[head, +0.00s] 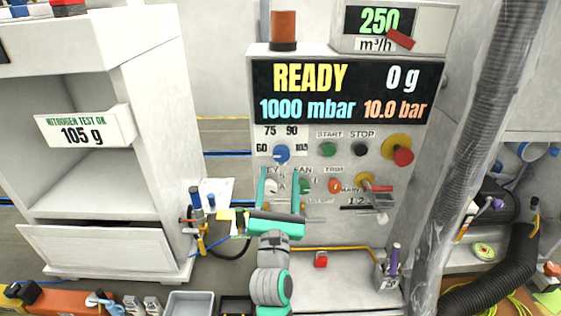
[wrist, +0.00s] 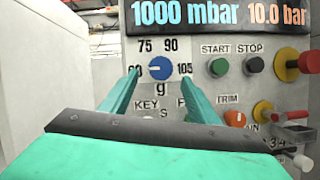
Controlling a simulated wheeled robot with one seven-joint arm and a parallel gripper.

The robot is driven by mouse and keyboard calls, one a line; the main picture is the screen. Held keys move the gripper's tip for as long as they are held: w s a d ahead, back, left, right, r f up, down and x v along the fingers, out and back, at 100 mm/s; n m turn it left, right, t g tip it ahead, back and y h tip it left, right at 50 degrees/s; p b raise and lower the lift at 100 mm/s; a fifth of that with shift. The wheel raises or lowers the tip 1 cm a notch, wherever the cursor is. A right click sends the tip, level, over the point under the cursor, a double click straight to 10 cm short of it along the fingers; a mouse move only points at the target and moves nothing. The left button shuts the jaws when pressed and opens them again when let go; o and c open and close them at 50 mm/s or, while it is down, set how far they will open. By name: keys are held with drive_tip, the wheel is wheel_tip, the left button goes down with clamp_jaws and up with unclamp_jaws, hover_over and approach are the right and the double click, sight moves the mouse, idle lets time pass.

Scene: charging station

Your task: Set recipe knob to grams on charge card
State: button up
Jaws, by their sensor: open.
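The blue recipe knob (head: 281,153) is on the grey panel below the display, with 60, 75, 90 and 105 printed around it and a "g" below. It also shows in the wrist view (wrist: 160,67); a white mark on it appears to point left, towards 60. A white card (head: 83,129) on the cabinet at left reads "NITROGEN TEST OK 105 g". My gripper (head: 279,172) is open and faces the panel. In the wrist view its fingertips (wrist: 161,74) appear on either side of the knob; contact cannot be told.
The display (head: 347,92) reads READY, 0 g, 1000 mbar and 10.0 bar. Green START (head: 328,149) and dark STOP (head: 359,147) buttons and a red knob (head: 402,156) lie right of the blue knob. An orange TRIM knob (wrist: 235,119) and a key switch sit below. A grey hose (head: 478,150) hangs at right.

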sight(281, 158)
drive_tip(key=shift+x, duration=3.05)
drive_tip(key=shift+c, duration=0.2)
drive_tip(key=c, duration=1)
